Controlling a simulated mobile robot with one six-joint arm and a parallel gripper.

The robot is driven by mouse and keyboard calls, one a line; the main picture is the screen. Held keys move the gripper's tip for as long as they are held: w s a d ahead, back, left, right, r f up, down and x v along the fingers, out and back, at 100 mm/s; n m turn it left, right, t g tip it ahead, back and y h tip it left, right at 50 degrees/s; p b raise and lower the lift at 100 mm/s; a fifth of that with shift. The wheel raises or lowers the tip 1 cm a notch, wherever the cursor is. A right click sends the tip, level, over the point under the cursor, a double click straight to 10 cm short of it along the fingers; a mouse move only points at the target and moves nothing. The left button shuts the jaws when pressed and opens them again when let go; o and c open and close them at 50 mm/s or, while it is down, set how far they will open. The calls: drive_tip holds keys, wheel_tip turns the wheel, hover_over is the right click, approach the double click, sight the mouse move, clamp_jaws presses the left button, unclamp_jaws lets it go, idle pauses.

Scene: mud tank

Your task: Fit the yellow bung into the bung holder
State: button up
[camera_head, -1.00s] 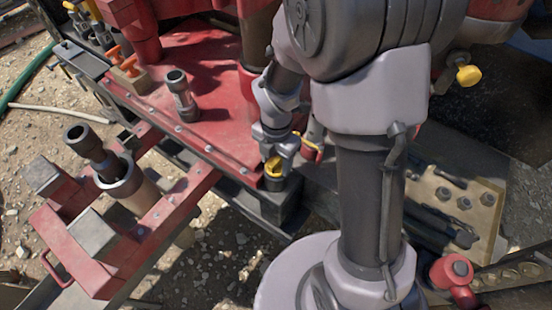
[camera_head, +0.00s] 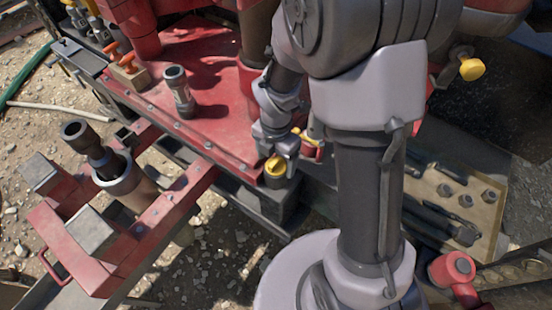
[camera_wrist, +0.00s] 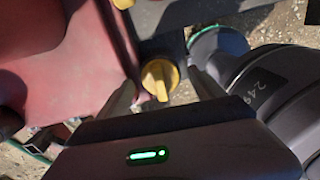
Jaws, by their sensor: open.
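The yellow bung (camera_head: 275,167) sits upright in the top of the dark round bung holder (camera_head: 274,183), beside the corner of the red deck. In the wrist view the bung (camera_wrist: 160,77) shows its round yellow face and raised grip bar. My gripper (camera_head: 277,152) is just above and behind the bung. In the wrist view its fingertips (camera_wrist: 161,83) are apart, one on each side of the bung, with gaps visible. How deep the bung sits is hard to tell.
The red deck (camera_head: 215,70) lies left of my gripper, with a grey cylinder (camera_head: 178,90) standing on it. A red valve fitting (camera_head: 312,145) stands close behind the gripper. A red frame (camera_head: 175,200) is at the left. A tool board (camera_head: 470,205) lies at the right.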

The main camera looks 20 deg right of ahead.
wheel_tip(320, 180, up, 12)
drive_tip(key=p, duration=0.6)
drive_tip(key=shift+p, duration=0.4)
